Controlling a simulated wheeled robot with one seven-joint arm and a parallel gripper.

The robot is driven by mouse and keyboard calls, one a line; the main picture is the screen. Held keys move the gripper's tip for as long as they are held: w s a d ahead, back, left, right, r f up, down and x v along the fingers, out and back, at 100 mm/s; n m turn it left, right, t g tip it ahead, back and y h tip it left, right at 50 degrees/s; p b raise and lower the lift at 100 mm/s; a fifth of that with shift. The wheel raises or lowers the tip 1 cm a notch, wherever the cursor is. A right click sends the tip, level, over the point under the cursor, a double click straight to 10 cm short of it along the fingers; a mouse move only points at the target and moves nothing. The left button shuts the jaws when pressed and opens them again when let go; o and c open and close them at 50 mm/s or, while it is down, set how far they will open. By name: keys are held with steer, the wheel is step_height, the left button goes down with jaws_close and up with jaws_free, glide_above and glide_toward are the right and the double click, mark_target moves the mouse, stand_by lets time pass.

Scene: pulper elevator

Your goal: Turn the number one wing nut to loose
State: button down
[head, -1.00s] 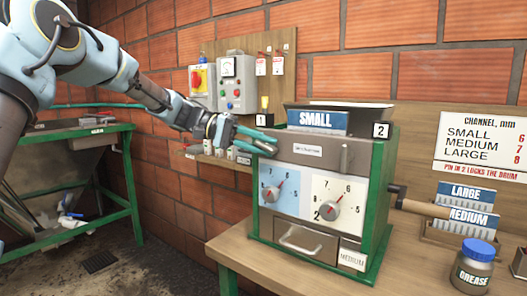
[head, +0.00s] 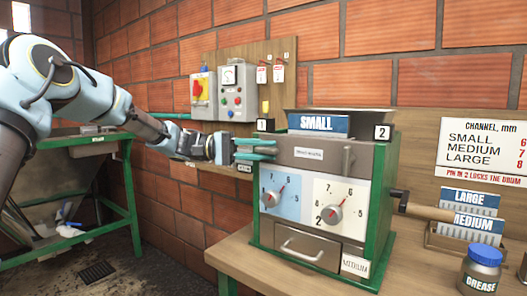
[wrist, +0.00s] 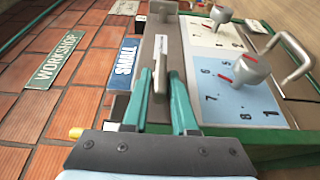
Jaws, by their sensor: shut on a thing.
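The pulper (head: 318,190) is a green and grey box with two dials on its front. My gripper (head: 270,150) is at the upper left of its front, under the number 1 tag (head: 265,125). In the wrist view its teal fingers (wrist: 160,78) are shut on the number one wing nut (wrist: 139,100), a thin grey upright tab between them. The number two wing nut (head: 347,160) stands upright at the right, under the number 2 tag (head: 382,132).
A SMALL plate (head: 318,124) sits on top of the pulper. A drawer handle (head: 302,249) juts out below the dials. A grease jar (head: 481,268) and a rack with LARGE and MEDIUM plates (head: 468,225) stand at the right. A control panel (head: 231,91) hangs behind my gripper.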

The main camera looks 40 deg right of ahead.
steer(key=c, duration=0.7)
jaws_free()
steer(key=shift+c, duration=0.2)
steer(key=b+v, duration=0.2)
steer(key=v, duration=0.8)
steer(key=shift+w+a, duration=0.25)
steer(key=shift+w, duration=0.05)
